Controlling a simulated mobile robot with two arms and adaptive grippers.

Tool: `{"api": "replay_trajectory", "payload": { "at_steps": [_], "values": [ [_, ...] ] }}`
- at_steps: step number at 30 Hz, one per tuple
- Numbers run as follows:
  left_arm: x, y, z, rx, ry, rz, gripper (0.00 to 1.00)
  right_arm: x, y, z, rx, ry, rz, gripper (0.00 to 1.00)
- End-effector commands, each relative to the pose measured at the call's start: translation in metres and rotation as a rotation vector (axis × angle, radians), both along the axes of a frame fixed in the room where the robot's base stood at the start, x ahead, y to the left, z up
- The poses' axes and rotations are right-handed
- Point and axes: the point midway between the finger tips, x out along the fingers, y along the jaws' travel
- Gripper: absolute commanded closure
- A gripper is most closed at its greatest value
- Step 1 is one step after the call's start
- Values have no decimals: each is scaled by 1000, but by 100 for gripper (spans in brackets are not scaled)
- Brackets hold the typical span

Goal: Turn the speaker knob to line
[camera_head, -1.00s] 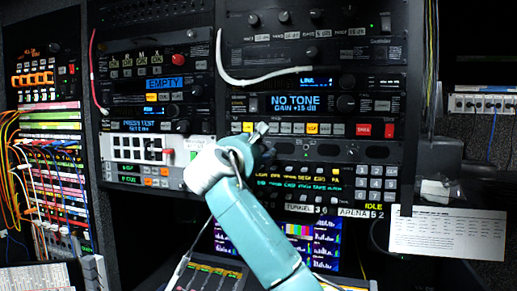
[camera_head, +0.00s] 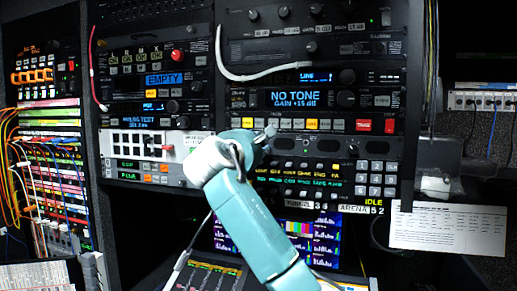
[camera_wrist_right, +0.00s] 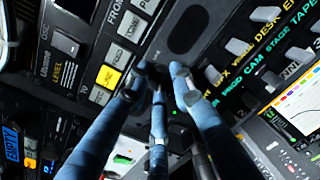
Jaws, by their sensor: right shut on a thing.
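My right gripper (camera_head: 265,137) reaches up from the lower middle to the rack panel below the row of lit buttons. In the right wrist view its blue fingers (camera_wrist_right: 158,80) close together around a small dark knob, the speaker knob (camera_wrist_right: 150,70), between the yellow-lit button and the oval speaker grille (camera_wrist_right: 187,28). The fingers hide most of the knob, so its pointer and the line mark cannot be read. In the head view the knob is hidden behind the gripper. My left gripper is not in view.
The NO TONE display (camera_head: 296,98) is above the gripper. A keypad (camera_head: 375,178) and small lever switches lie to the lower right. A white cable (camera_head: 262,77) hangs across the upper rack. A bright screen (camera_head: 312,235) is below.

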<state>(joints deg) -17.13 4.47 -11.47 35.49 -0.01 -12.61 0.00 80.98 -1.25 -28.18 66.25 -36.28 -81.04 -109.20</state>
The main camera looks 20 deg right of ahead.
Motion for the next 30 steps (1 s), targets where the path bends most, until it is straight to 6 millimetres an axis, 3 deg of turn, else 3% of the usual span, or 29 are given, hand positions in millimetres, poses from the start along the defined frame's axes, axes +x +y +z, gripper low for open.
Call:
{"api": "replay_trajectory", "payload": {
  "at_steps": [30],
  "values": [
    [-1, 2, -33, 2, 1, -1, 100, 0, 0, -2, 804, -540, 0, 100]
  ]
}}
